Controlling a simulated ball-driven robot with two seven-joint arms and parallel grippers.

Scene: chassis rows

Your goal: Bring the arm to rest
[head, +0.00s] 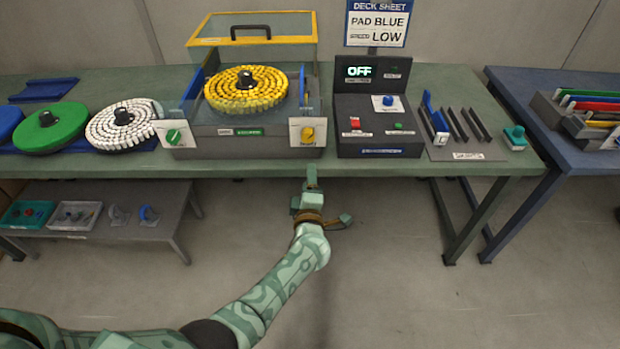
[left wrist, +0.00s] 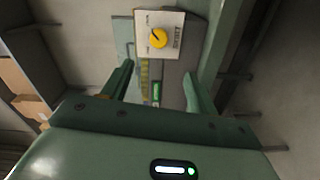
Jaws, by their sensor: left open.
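My left arm (head: 275,290) comes in from the lower left of the head view. It reaches up to the front edge of the green table. My left gripper (head: 328,198) is open and empty, just in front of and below that edge, under the machine with the yellow ring. In the left wrist view its two fingers (left wrist: 157,85) stand apart with nothing between them. Beyond them shows the white plate with a yellow knob (left wrist: 158,38). My right gripper is not in view.
The green table (head: 225,170) carries the yellow-ring machine (head: 245,90), a dark control box reading OFF (head: 377,120), and a white segmented ring (head: 122,127). A low bench (head: 150,220) with small trays stands at left. A blue table (head: 560,150) is at right. Floor in front is clear.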

